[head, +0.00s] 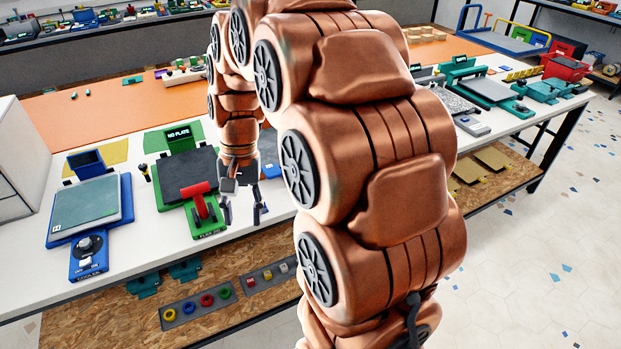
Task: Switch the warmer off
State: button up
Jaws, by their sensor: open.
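My copper-coloured arm reaches over the table, and my gripper (243,212) points down with its two fingers apart and nothing visible between them. It is just right of a red lever (201,201) on a green control box (207,228). Behind that lever is a green machine with a dark plate (188,174) and a display (179,135) reading "NO PLATE". Further left is a blue machine with a grey-green plate (88,203); its blue box (89,262) carries a dark round knob (89,245). I cannot tell which machine is the warmer. Contact between gripper and lever is not clear.
A small dark upright tool (145,172) stands between the two machines. The orange mat (110,110) behind is mostly bare. A lower shelf (130,320) holds a strip with coloured rings (207,300). My arm hides the table's middle; more machines (490,92) stand to the right.

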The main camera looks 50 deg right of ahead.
jog(key=w+d+f+m+t+y, duration=0.15)
jog(key=w+d+m, duration=0.3)
jog(key=d, duration=0.45)
jog(key=w+d+f+m, duration=0.2)
jog(key=w+d+m, duration=0.1)
jog(key=w+d, duration=0.4)
jog(key=s+d+f+m+t+p, duration=0.1)
jog(key=d+f+m, duration=0.2)
jog(key=d, duration=0.6)
jog(key=s+d+f+m, duration=0.1)
jog(key=d+f+m, duration=0.25)
jog(key=d, duration=0.45)
jog(key=shift+n+y, duration=0.25)
jog(key=shift+n, duration=0.15)
jog(key=shift+w+d+p+x, duration=0.15)
jog(key=shift+p+x, duration=0.5)
jog(key=shift+x, duration=1.35)
jog(key=shift+w+d+p+x, duration=0.1)
jog(key=shift+p+x, duration=0.55)
jog(key=shift+x, duration=1.4)
grip_shut()
